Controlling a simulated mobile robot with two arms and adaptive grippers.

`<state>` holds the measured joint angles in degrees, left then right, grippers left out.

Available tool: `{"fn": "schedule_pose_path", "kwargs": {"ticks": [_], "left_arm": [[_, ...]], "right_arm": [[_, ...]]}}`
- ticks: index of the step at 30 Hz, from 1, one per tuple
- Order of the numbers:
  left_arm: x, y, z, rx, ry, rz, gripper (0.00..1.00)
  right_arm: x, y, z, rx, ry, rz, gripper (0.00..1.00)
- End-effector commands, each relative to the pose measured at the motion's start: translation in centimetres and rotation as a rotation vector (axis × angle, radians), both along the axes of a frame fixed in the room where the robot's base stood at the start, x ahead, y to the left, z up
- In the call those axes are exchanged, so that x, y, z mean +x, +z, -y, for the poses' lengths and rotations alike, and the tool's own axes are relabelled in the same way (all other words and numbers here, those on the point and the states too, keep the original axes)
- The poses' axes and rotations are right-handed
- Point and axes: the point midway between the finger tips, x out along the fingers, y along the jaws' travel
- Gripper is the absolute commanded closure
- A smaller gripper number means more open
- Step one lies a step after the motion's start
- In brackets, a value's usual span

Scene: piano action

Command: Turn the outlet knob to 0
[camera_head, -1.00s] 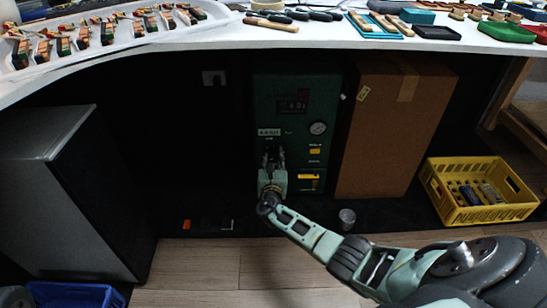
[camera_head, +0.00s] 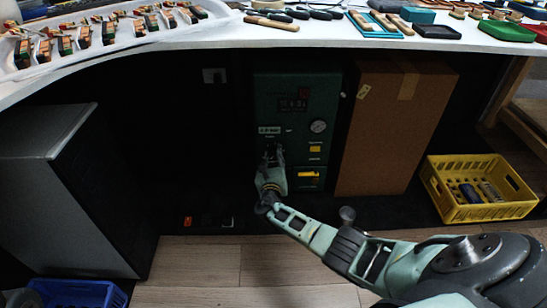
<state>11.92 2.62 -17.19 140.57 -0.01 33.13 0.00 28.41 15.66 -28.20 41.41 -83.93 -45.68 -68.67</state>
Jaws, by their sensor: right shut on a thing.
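The dark green panel box (camera_head: 297,95) stands under the table and carries a red display, a round gauge and yellow labels. My right gripper (camera_head: 273,154) reaches its front below a white label on the left side. Its fingers are shut on the outlet knob, which they hide almost fully, so I cannot read its setting. My left gripper is not in view.
A tall brown cardboard box (camera_head: 392,130) stands right of the panel, with a yellow crate (camera_head: 478,212) of bottles beyond it. A grey cabinet (camera_head: 50,190) is at the left. The white tabletop (camera_head: 230,38) overhangs the panel.

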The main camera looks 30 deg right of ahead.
Motion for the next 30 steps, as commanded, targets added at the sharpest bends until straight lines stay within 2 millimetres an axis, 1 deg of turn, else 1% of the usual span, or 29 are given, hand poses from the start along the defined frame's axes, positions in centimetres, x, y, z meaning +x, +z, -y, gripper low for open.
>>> {"fn": "schedule_pose_path", "kwargs": {"ticks": [1,2,6,25,30], "left_arm": [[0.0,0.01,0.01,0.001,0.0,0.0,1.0],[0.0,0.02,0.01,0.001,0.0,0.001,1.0],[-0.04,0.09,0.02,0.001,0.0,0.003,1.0],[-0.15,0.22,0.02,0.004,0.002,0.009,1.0],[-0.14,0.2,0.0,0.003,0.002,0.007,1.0]], "right_arm": [[0.6,0.41,-0.85,0.004,0.02,0.005,0.99],[0.6,0.41,-0.86,0.004,0.02,0.006,0.71],[0.57,0.4,-0.82,0.005,0.019,0.006,0.6],[0.26,0.21,-0.35,0.002,0.009,0.003,0.6],[-0.26,0.08,-0.66,0.004,0.009,0.003,0.6]]}}
